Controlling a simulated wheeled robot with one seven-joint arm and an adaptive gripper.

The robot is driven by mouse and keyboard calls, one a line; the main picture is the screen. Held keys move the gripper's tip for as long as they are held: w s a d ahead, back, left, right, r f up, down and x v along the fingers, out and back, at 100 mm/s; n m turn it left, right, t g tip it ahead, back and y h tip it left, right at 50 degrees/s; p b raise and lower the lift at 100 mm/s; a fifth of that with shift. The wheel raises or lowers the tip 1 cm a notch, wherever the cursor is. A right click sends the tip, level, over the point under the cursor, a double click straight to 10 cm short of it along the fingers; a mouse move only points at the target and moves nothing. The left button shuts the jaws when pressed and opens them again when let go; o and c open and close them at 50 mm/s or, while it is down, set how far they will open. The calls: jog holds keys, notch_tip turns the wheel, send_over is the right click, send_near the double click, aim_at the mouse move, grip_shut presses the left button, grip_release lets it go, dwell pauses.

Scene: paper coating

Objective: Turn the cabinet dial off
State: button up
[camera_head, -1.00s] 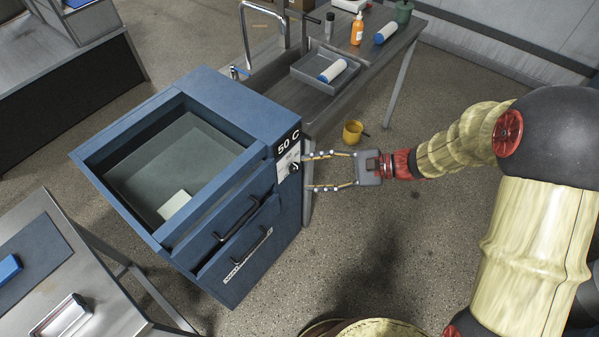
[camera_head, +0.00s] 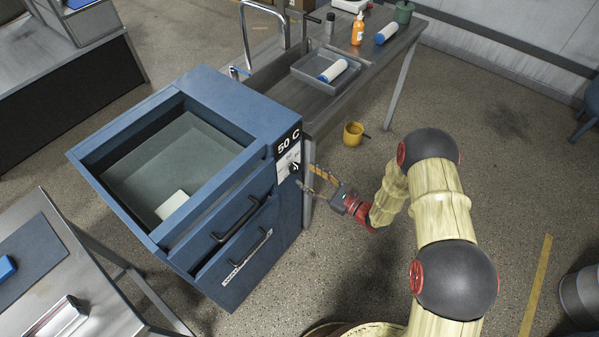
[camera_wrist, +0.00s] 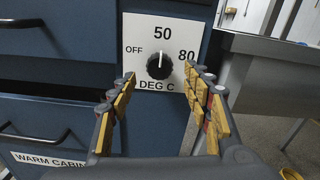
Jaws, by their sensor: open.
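The blue warm cabinet (camera_head: 240,110) stands left of centre in the head view, with a "50 C" display on its side facing my arm. Its dial (camera_wrist: 159,66) is a black round knob on a white plate marked OFF, 50 and 80 DEG C. The white pointer mark faces up, toward 50. The dial also shows small in the head view (camera_head: 294,168). My gripper (camera_wrist: 159,77) is open and empty, with its yellow-padded fingers to the left and right of the dial. I cannot tell whether either finger touches the knob or plate.
Drawer handles (camera_head: 238,220) stick out below the dial side. A metal sink table (camera_head: 330,100) with a tray and bottles stands behind the cabinet. A yellow mug (camera_head: 353,133) is on the floor. A steel table (camera_head: 60,250) is at the left front.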

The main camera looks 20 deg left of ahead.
aim_at(298, 170)
jog(key=shift+b+x, duration=0.3)
jog(key=shift+x, duration=1.85)
jog(key=c, duration=1.1)
jog(key=shift+c, duration=0.2)
